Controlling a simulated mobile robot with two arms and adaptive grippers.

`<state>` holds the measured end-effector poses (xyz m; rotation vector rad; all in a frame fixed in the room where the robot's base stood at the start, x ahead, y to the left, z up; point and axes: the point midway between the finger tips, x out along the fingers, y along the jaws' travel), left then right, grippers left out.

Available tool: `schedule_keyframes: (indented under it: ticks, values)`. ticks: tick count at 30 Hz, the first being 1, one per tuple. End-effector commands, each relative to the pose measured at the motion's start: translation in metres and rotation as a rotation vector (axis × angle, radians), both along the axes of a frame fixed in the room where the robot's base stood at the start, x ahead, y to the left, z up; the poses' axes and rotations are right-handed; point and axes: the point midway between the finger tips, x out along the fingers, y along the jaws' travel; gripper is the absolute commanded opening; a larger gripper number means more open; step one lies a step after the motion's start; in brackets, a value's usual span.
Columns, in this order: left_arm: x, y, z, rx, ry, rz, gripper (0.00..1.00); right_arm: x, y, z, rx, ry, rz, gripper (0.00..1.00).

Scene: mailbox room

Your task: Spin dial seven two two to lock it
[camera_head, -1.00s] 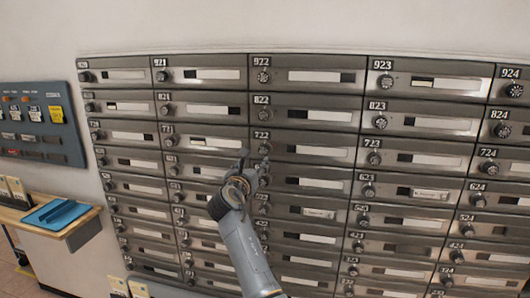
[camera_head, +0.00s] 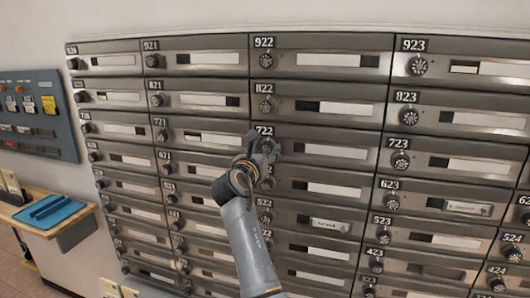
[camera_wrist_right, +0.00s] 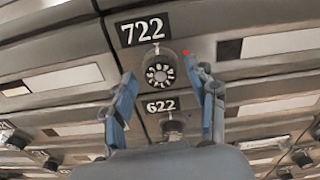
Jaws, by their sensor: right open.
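The mailbox door 722 (camera_head: 320,149) is in the middle of the metal mailbox wall. Its dial shows clearly in the right wrist view (camera_wrist_right: 160,73), a round black knob with a pale marked face below the 722 label. My right gripper (camera_head: 263,148) is at the 722 dial and hides most of it in the head view. In the right wrist view the gripper (camera_wrist_right: 164,95) is open, one blue finger on each side of the dial, with gaps between fingers and knob. My left gripper is not in view.
Dial 622 (camera_wrist_right: 172,127) sits just below dial 722. Dial 822 (camera_head: 267,106) is above and dial 723 (camera_head: 401,161) is to the right. A control panel (camera_head: 37,113) and a shelf with a blue tray (camera_head: 49,211) are at the left.

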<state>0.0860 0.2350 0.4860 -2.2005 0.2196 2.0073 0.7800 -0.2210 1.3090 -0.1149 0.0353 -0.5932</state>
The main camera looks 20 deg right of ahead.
Motion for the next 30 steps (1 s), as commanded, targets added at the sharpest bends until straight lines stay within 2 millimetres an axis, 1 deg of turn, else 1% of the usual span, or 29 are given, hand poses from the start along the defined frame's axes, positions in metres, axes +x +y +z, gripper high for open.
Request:
schedule_keyframes:
  ticks: [2,3,5,6,8,9,10,11,20,26,30]
  values:
    - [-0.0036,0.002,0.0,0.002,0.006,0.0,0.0,0.0,0.0,0.0003,0.0,0.0,0.0,0.58]
    - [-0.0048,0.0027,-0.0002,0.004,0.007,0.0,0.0,0.0,0.0,0.0002,0.0,0.0,0.0,0.54]
    - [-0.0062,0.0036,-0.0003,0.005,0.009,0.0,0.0,0.0,-0.0001,0.0002,0.001,-0.001,0.0,0.41]
    - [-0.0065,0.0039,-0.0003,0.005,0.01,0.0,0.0,0.0,-0.0001,0.0002,0.001,-0.001,0.0,0.33]
    - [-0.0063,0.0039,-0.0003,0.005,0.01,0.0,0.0,0.0,-0.0001,0.0001,0.001,-0.001,0.0,0.21]
    - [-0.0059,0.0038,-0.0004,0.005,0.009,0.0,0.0,0.0001,-0.0002,0.0,0.001,-0.001,0.0,0.13]
    - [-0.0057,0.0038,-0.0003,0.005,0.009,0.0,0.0,0.0001,-0.0002,-0.0001,0.001,-0.001,0.0,0.07]
    - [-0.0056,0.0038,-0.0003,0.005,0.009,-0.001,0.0,0.0001,-0.0002,-0.0001,0.001,-0.001,0.0,0.03]
    - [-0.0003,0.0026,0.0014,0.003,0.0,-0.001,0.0,0.0001,-0.0006,-0.0001,0.027,-0.017,0.0,0.03]
    - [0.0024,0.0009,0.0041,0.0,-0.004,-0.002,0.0,-0.0002,-0.0012,0.0004,0.109,-0.074,-0.001,0.03]
    - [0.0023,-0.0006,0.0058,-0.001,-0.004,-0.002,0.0,-0.0003,-0.0017,0.0004,0.201,-0.136,-0.001,0.03]
